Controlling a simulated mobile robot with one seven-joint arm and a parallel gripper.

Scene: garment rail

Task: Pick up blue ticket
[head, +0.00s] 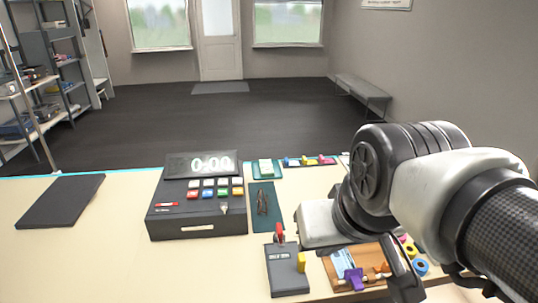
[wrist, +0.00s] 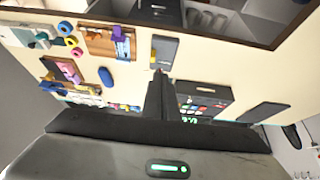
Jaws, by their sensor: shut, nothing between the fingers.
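The box also shows in the wrist view (wrist: 203,91). A blue oval thing (wrist: 106,76) lies on the counter left of my fingers in the wrist view. My gripper (wrist: 160,76) is shut and empty, pointing over the counter between the dark box and the oval. In the head view my arm hides part of the counter's right side.
A dark device with a red lever (head: 287,272) stands at the front. A wooden tray (head: 340,283) with a purple clip is beside it, near blue tape (head: 421,267). A dark mat (head: 62,201) lies left; bare counter (head: 125,215) lies between it and the box.

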